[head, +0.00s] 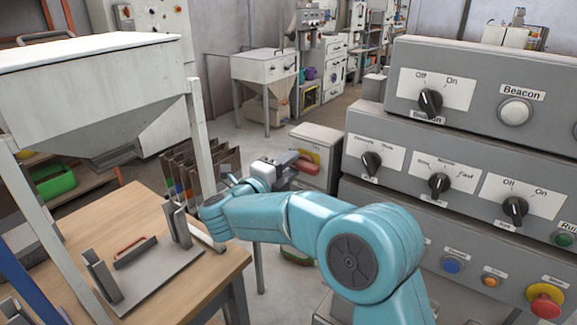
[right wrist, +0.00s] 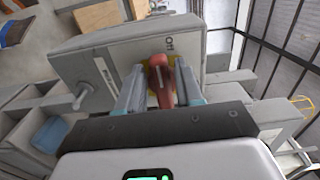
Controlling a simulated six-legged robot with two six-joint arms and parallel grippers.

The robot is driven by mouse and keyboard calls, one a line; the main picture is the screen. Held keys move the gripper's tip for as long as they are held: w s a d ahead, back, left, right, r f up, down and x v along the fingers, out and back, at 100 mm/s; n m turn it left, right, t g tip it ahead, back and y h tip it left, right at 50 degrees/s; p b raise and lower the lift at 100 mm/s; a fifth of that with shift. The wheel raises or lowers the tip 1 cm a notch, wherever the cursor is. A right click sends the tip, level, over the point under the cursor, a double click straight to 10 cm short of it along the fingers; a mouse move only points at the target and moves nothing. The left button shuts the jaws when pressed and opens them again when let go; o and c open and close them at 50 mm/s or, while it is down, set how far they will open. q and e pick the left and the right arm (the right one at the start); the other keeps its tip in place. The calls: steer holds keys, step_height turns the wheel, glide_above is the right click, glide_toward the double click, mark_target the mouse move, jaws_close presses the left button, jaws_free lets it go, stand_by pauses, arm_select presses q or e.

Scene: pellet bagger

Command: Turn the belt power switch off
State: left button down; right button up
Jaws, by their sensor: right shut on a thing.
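The belt power switch is a red handle (right wrist: 160,82) on a yellow plate on the face of a grey box (right wrist: 120,52). An "Off" label shows by the handle's upper end in the right wrist view. In the head view the red handle (head: 304,163) shows at the front of the grey box (head: 318,138). My right gripper (head: 295,168) is shut on the handle, one finger on each side in the right wrist view (right wrist: 157,88). The handle's exact setting is hard to tell. My left gripper is not in view.
A grey control panel (head: 480,125) with black knobs and buttons stands close on the right. A wooden table (head: 150,215) with a metal fixture is at the left, under a white hopper (head: 90,85). Open floor (head: 240,150) lies beyond my right arm.

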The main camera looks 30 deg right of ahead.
steer(key=shift+d+f, duration=0.1)
steer(key=shift+f, duration=0.1)
steer(key=o, duration=0.8)
steer(key=shift+s, duration=0.1)
steer(key=shift+r, duration=0.1)
steer(key=shift+a, duration=0.25)
steer(key=b+v, duration=0.2)
steer(key=v, duration=1.3)
steer(key=shift+s+a+b, duration=0.3)
